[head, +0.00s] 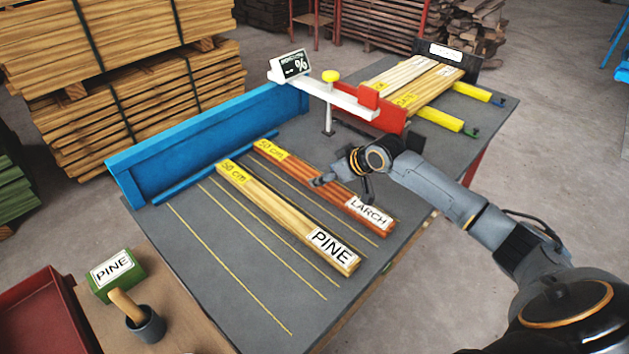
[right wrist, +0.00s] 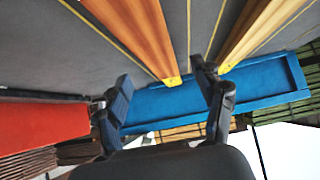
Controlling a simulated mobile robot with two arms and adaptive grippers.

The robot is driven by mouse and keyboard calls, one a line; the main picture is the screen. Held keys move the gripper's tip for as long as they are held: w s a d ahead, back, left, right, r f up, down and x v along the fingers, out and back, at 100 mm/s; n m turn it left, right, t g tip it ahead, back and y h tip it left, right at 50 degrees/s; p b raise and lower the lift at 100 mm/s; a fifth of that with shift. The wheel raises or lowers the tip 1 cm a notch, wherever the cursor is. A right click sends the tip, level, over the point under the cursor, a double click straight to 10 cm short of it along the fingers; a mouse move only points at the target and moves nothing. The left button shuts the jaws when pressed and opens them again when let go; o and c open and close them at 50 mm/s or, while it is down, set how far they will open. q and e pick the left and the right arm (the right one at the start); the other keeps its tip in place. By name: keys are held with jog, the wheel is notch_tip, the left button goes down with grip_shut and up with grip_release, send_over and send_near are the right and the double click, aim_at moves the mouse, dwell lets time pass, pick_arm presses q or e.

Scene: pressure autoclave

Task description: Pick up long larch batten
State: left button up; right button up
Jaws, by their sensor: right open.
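The long larch batten (head: 320,187) is reddish brown, with a yellow "50 cm" mark at its far end and a white LARCH label at its near end. It lies on the grey table, partly hidden by my right gripper (head: 345,187). That gripper is open and empty over the batten's middle. In the right wrist view the larch batten (right wrist: 140,30) runs toward the space between the two fingers (right wrist: 160,75). I cannot tell whether the fingers touch it. My left gripper is not in view.
A yellowish pine batten (head: 285,213) lies beside the larch, to its left. A blue fence (head: 205,140) and a red and white stop (head: 345,98) stand behind. Pale battens (head: 405,80) lie at the back right.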

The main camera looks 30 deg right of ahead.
jog(key=x, duration=0.5)
jog(key=shift+s+d+f, duration=0.1)
jog(key=shift+d+f, duration=0.05)
jog(key=shift+f, duration=0.1)
grip_shut()
